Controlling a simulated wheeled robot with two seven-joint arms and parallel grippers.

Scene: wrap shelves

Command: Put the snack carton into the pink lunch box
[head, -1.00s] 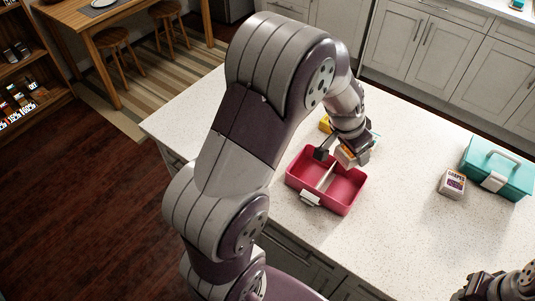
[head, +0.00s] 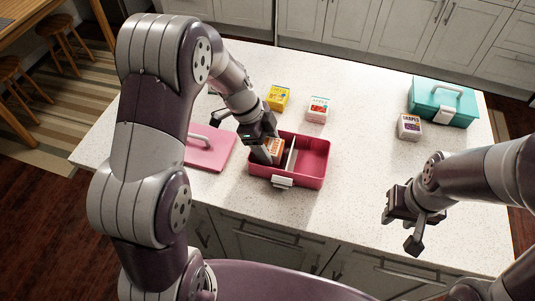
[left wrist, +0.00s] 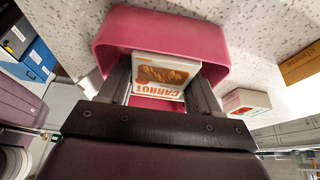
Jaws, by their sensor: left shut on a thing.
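The pink lunch box (head: 310,178) stands open on the counter, with a pale divider (head: 291,158) splitting it into left and right compartments. My left gripper (head: 264,150) is shut on an orange-and-white carrot snack carton (head: 275,146), down inside the left compartment. In the left wrist view the carton (left wrist: 162,75) sits between both fingers, with the pink box wall (left wrist: 150,30) around it. Whether the carton touches the compartment floor is hidden. The right compartment is empty. My right gripper (head: 402,228) is open and empty, to the right of the box above the counter's front edge.
The pink lid (head: 208,153) lies flat left of the box. A yellow carton (head: 278,97) and a white-and-red carton (head: 317,109) stand behind it. A grape carton (head: 409,127) stands by a closed teal lunch box (head: 443,103). Counter right of the pink box is clear.

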